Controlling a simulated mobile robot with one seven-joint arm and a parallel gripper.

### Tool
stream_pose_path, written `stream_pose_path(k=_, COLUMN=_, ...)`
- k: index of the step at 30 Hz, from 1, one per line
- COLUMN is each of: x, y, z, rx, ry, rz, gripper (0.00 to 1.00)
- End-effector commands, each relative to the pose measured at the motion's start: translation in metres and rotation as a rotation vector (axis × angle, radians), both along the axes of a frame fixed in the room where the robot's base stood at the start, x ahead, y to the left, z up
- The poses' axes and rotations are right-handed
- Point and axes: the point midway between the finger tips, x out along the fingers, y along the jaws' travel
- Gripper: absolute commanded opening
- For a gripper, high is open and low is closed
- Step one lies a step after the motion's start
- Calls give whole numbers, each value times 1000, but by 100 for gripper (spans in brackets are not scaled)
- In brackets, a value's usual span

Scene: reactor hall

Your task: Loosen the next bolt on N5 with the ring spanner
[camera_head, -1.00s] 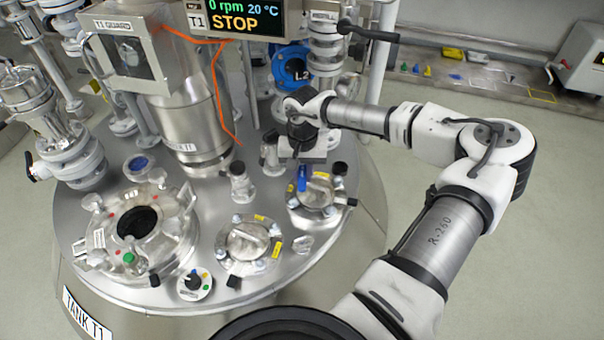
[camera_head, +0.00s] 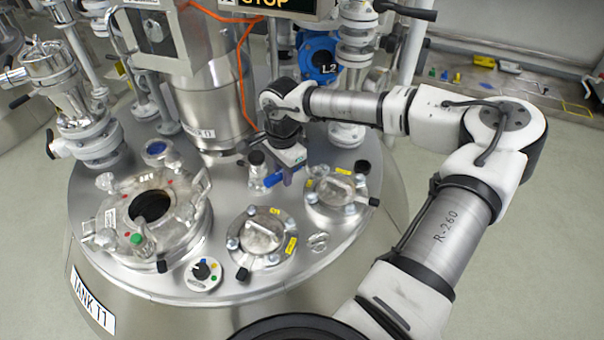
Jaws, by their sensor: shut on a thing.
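My gripper (camera_head: 287,170) points down above the tank top, shut on the blue ring spanner (camera_head: 270,181). The spanner juts out to the left of the jaws; its ring end is too small to make out. The gripper is just left of the right-hand small flanged cover (camera_head: 338,188), which has bolts around its rim and yellow tags. A second bolted cover (camera_head: 262,230) lies nearer and to the left. The tag writing is too small to read, so I cannot tell which one is N5. I cannot see the spanner touching any bolt.
The open manway (camera_head: 152,205) with raised clamps fills the left of the tank top. A small knob panel (camera_head: 202,272) sits at the front. The motor column (camera_head: 212,110), orange cable and blue L2 valve (camera_head: 318,55) stand behind.

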Motion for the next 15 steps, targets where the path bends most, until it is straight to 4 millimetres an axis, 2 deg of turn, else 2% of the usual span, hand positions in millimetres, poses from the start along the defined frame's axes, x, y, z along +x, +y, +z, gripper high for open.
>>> stream_pose_path(k=6, x=-9, y=25, z=-3, rx=1, ry=3, rz=-200, gripper=0)
stream_pose_path(k=11, x=-13, y=33, z=-3, rx=0, ry=5, rz=-272, gripper=0)
stream_pose_path(k=15, x=-14, y=34, z=-12, rx=0, ry=6, rz=-288, gripper=0)
